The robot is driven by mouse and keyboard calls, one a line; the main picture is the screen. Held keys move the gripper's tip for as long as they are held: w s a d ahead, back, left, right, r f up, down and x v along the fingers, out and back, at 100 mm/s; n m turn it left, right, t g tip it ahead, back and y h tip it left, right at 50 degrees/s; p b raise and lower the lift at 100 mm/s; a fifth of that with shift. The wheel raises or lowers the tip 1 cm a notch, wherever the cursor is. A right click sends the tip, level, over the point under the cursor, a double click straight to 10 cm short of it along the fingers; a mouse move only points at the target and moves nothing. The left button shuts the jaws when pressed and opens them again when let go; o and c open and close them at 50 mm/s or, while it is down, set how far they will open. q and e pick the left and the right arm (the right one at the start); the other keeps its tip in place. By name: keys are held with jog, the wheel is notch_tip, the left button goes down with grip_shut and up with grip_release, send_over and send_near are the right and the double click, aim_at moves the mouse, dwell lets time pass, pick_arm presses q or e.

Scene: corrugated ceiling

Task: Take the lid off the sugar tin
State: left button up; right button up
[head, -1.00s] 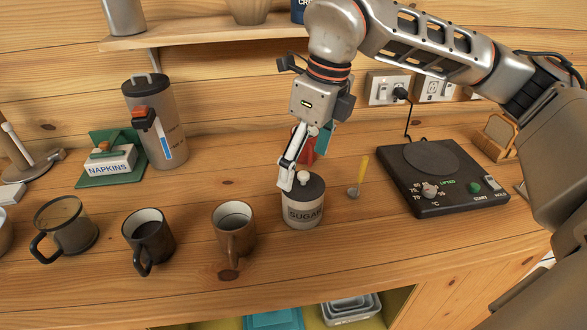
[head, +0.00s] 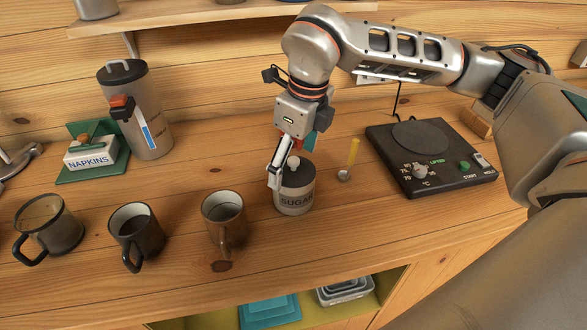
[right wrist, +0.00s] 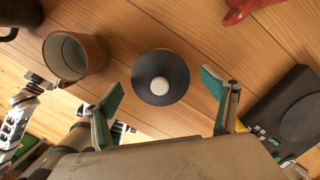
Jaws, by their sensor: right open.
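The sugar tin (head: 297,203) stands upright on the wooden counter, a light tin with a SUGAR label. Its dark round lid (head: 300,176) is on it, with a pale knob (head: 293,162) on top. My right gripper (head: 290,165) is open above the tin, pointing down, with one finger at the lid's left side in the head view. In the right wrist view the lid (right wrist: 160,66) and its knob (right wrist: 160,86) lie between the two spread green-padded fingers (right wrist: 161,92), with gaps at both sides. Finger contact is not visible.
A brown mug (head: 225,222) stands left of the tin, with darker mugs farther left. A yellow-handled utensil (head: 350,160) and a black hotplate (head: 430,165) are to the right. A red object (right wrist: 237,10) lies behind the tin. The counter's front edge is close.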

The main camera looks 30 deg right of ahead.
jog(key=c, duration=1.1)
jog(key=shift+o, duration=0.2)
jog(key=shift+s, duration=0.1)
